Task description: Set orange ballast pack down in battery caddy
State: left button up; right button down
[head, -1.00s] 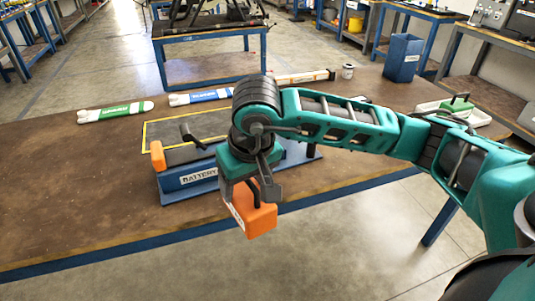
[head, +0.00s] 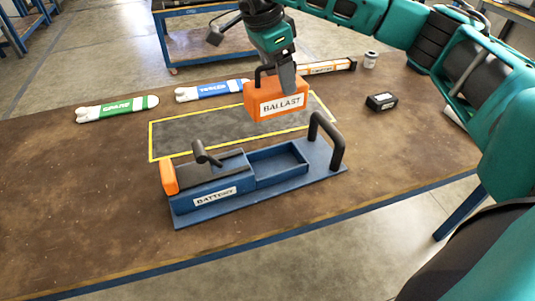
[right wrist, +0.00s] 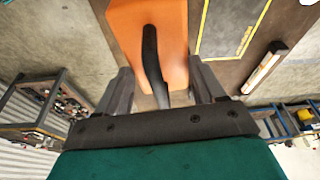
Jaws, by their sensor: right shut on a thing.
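The orange ballast pack (head: 277,101) has a white BALLAST label and a black handle. My right gripper (head: 272,78) is shut on its handle and holds it in the air, above and behind the battery caddy in the head view. In the right wrist view the pack (right wrist: 150,35) hangs beyond the fingers (right wrist: 162,88), with the dark handle between them. The blue battery caddy (head: 255,192) stands on the table, labelled BATTERY. Its left part holds a dark block with an orange end (head: 168,178); its right compartment (head: 278,163) looks empty. My left gripper is not in view.
A black upright handle (head: 338,143) rises at the caddy's right end. A yellow-bordered dark mat (head: 185,134) lies behind the caddy.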

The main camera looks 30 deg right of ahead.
aim_at(278, 108)
notch_tip(278, 108, down, 8)
jog(key=b, duration=0.2)
jog(key=shift+s+f+b, duration=0.1)
jog(key=shift+f+b, duration=0.15)
jog(key=shift+b, duration=0.05)
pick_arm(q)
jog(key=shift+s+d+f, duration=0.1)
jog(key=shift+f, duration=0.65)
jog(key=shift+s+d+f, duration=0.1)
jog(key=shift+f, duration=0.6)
pick_arm(e)
jog(key=shift+d+f, duration=0.1)
jog(key=shift+f, duration=5.35)
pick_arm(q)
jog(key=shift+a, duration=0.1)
pick_arm(e)
jog(key=shift+f, duration=0.1)
jog(key=c, duration=0.6)
grip_release()
jog(key=shift+f, duration=0.2)
jog(key=o, duration=0.5)
jog(key=shift+r, duration=0.1)
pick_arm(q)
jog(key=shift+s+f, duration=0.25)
